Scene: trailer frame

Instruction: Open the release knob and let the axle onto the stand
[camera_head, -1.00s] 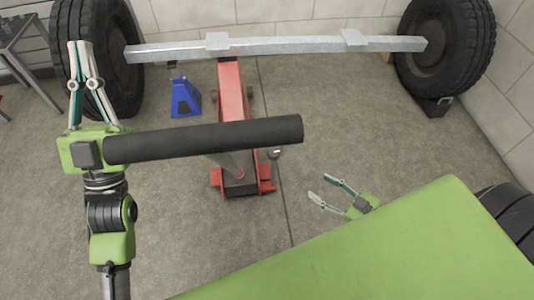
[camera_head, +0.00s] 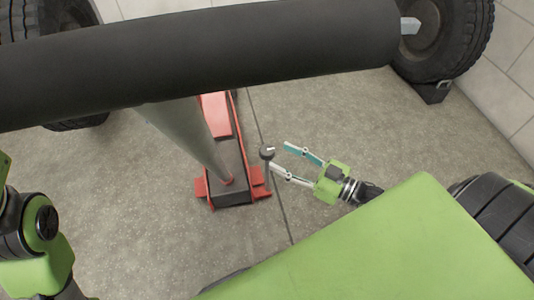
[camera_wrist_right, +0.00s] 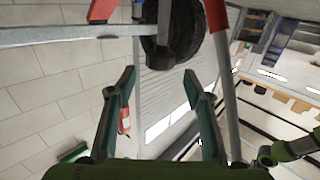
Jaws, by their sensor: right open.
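The release knob (camera_head: 267,152), a small dark round head on a thin stem, stands beside the red jack (camera_head: 262,190). My right gripper (camera_head: 280,158) is open, its tips close to the knob's right side; contact cannot be told. In the right wrist view a dark rounded shape, apparently the knob (camera_wrist_right: 160,60), lies ahead between the open fingers (camera_wrist_right: 158,78). Only the right end of the axle (camera_head: 410,25) shows in the head view; a grey bar, likely the axle (camera_wrist_right: 50,36), crosses the wrist view. The stand is hidden in the head view. My left gripper is out of view.
The jack's thick black handle grip (camera_head: 200,55) spans the top of the head view, its grey pole (camera_head: 185,135) running down to the jack. A tyre (camera_head: 470,40) with a black chock (camera_head: 432,92) stands at right. The floor (camera_head: 340,120) around the knob is clear.

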